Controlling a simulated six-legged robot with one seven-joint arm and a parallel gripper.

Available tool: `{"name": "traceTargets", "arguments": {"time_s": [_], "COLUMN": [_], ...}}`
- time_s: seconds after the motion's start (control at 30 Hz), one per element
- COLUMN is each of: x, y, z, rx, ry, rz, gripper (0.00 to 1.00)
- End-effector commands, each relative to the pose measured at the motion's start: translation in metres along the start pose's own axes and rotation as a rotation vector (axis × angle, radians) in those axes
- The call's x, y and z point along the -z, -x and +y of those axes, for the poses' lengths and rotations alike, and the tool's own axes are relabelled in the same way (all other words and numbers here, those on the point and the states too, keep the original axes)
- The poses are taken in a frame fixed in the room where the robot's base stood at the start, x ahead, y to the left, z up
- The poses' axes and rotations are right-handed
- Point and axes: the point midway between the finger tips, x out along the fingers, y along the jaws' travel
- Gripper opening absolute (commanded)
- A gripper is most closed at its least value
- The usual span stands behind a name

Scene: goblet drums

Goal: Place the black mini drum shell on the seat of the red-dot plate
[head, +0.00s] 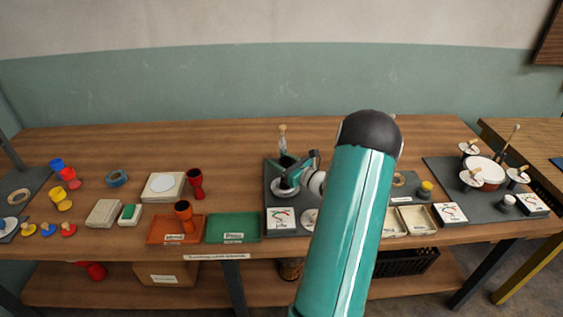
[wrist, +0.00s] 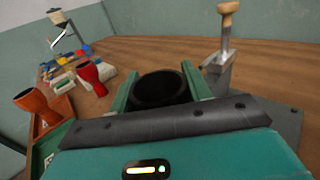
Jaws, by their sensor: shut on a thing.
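The black mini drum shell (wrist: 160,90) sits between the two green fingers of my gripper (wrist: 158,82) in the wrist view, its round open top facing up. In the head view my gripper (head: 296,169) is over a dark grey board (head: 271,199), with a dark shape between its fingers. A white disc (head: 284,190) lies just below the gripper on this board. Whether the shell touches anything beneath it is hidden. I cannot make out a red dot on any plate, so the red-dot plate's seat cannot be told apart.
A wooden-handled upright tool (wrist: 226,38) stands close to the right of the held shell. An orange tray (head: 160,238) and a green tray (head: 219,238) lie left of the board. My arm hides part of the bench.

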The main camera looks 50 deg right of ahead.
Motion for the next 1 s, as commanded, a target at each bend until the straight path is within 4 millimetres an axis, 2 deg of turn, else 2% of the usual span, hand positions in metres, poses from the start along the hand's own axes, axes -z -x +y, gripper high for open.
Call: {"name": "traceTargets", "arguments": {"time_s": [0.23,0.27,0.37,0.73,0.87,1.0], "x": [0.002,0.003,0.002,-0.002,-0.001,-0.001], "y": [0.000,0.000,0.000,0.001,0.018,0.046], "z": [0.000,0.000,0.000,0.000,-0.001,-0.001], "rx": [0.000,0.000,0.000,0.000,0.002,0.003], "ry": [-0.001,-0.001,0.000,0.001,0.000,-0.001], "rz": [0.000,0.000,0.000,0.000,0.000,0.001], "gripper": [0.25,0.50,0.70,0.70,0.70,0.70]}}
